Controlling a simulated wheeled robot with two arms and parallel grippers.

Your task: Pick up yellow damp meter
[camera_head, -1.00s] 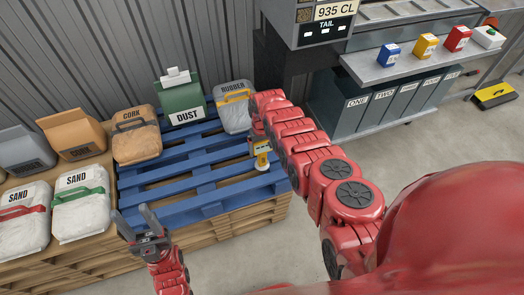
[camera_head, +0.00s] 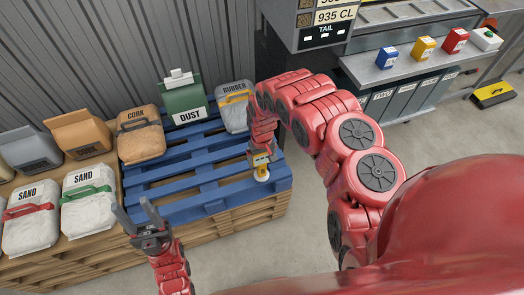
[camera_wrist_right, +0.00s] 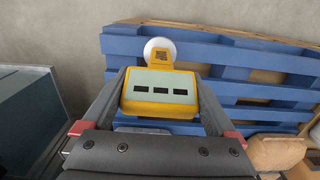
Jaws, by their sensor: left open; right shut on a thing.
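The yellow damp meter (camera_head: 261,168) is a small yellow device with a pale display face and a round white end. It is between the fingers of my right gripper (camera_head: 260,157), over the right part of the blue pallet (camera_head: 180,187). In the right wrist view the meter (camera_wrist_right: 160,93) fills the space between the two fingers of the right gripper (camera_wrist_right: 160,100), its display facing the camera and its white disc pointing away. I cannot tell whether it touches the pallet. My left gripper (camera_head: 147,218) is open and empty in front of the pallet's near edge.
Sand bags (camera_head: 88,202), a cork bag (camera_head: 140,134), a green dust box (camera_head: 186,108) and a rubber bag (camera_head: 234,105) stand left of and behind the bare slats. A shelf (camera_head: 385,68) with small coloured boxes and grey bins below stands at the right.

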